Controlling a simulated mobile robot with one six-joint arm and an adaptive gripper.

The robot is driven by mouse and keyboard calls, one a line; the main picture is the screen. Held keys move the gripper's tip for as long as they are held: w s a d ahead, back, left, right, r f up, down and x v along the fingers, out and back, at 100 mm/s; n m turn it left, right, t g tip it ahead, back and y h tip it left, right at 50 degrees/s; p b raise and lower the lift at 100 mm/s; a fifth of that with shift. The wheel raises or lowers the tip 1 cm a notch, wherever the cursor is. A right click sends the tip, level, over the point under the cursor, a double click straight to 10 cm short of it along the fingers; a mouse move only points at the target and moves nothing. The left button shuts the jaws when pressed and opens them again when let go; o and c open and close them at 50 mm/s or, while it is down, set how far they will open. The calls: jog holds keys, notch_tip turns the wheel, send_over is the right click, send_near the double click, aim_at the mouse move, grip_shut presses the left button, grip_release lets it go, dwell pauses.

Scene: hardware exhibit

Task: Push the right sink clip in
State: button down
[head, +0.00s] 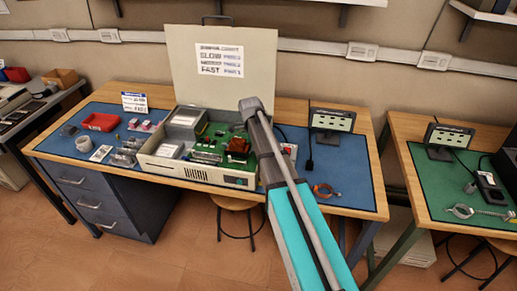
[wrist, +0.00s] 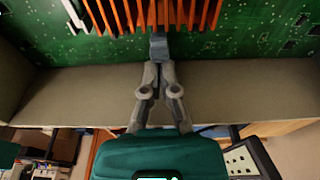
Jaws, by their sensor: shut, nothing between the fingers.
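The orange finned heat sink (head: 238,146) stands on the green circuit board (head: 212,131) inside the open case (head: 205,174). In the wrist view its fins (wrist: 190,14) fill the top of the picture. A grey clip-like piece (wrist: 75,15) shows at the left fins; I cannot tell which sink clip it is. My gripper (wrist: 158,50) is shut and empty, its tips at the lower edge of the fins, near the middle. I cannot tell whether they touch a clip there. In the head view my arm hides the gripper.
The case wall (wrist: 240,85) runs close beneath my fingers. The raised lid (head: 222,65) carries a label.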

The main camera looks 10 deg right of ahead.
jog(key=shift+a+r, duration=0.15)
jog(key=shift+r, duration=0.05)
jog(key=shift+w+a+r+p, duration=0.15)
jog(key=shift+w+a+p, duration=0.05)
jog(key=shift+a+p, duration=0.15)
jog(key=shift+r, duration=0.25)
jog(key=shift+d+r+p, duration=0.1)
jog(key=shift+r+p, duration=0.5)
jog(key=shift+p, duration=0.2)
jog(key=shift+w+a+r+p, duration=0.15)
jog(key=shift+a+r+p, duration=0.1)
jog(key=shift+r+p, duration=0.2)
jog(key=shift+w+a+r+p, duration=0.1)
jog(key=shift+a+r+p, duration=0.15)
jog(key=shift+r+p, duration=0.2)
jog(key=a+r+p, duration=0.1)
jog(key=r+p, duration=0.1)
jog(key=w+a+r+p, duration=0.1)
jog(key=a+r+p, duration=0.1)
jog(key=w+a+r+p, duration=0.1)
jog(key=r+p, duration=0.1)
jog(key=shift+w+a, duration=0.1)
jog(key=shift+a, duration=0.25)
